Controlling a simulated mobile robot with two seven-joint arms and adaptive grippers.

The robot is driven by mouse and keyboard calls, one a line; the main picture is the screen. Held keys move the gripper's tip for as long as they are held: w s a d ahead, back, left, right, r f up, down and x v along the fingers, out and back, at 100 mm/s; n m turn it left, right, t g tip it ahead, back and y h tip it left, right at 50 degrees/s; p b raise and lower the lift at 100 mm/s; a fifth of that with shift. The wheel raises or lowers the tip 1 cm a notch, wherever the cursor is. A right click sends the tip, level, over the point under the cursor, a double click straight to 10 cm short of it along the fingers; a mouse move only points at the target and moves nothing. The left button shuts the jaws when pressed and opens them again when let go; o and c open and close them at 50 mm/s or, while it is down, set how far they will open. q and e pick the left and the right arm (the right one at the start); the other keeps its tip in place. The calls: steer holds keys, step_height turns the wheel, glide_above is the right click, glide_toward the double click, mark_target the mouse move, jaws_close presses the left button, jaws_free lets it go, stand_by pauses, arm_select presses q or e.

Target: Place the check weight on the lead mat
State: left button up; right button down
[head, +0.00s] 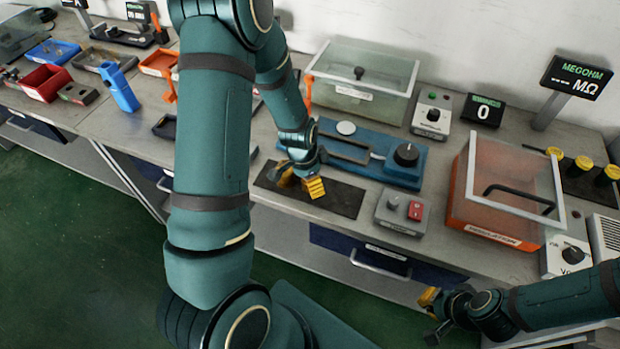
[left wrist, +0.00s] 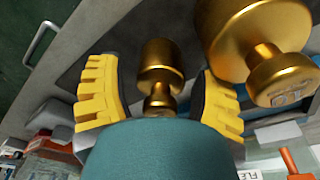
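My left gripper (head: 302,185) is low over a dark flat mat (head: 345,200) on the bench. In the left wrist view its yellow finger pads (left wrist: 158,98) are spread wide, one on each side of a small brass weight (left wrist: 160,68). A gap shows between the weight and each pad. A larger brass weight (left wrist: 240,28) stands close by, outside the right-hand pad. In the head view the arm and fingers mostly hide the weights. My right gripper (head: 433,316) hangs at the lower right, in front of the bench, with its fingers apart and empty.
A blue fixture (head: 400,174) with a black knob stands behind the mat. A grey switch box (head: 402,213) is right of it. An orange bin with a clear lid (head: 500,190) stands farther right, and a clear-lidded container (head: 360,85) at the back.

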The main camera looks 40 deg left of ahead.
mark_target(303, 181)
arm_select(q)
steer(key=shift+r, duration=0.2)
step_height(303, 181, up, 12)
steer(key=s+p, duration=0.1)
steer(key=p, duration=0.1)
steer(key=shift+s+a+p, duration=0.3)
steer(key=shift+a+p, duration=0.1)
steer(key=shift+a, duration=0.05)
arm_select(e)
steer(key=r, duration=0.1)
steer(key=w+r, duration=0.1)
steer(key=shift+d+r, duration=0.1)
steer(key=shift+r, duration=0.25)
arm_select(q)
steer(key=shift+s+f, duration=0.1)
steer(key=shift+f, duration=0.05)
arm_select(e)
steer(key=shift+s, duration=0.15)
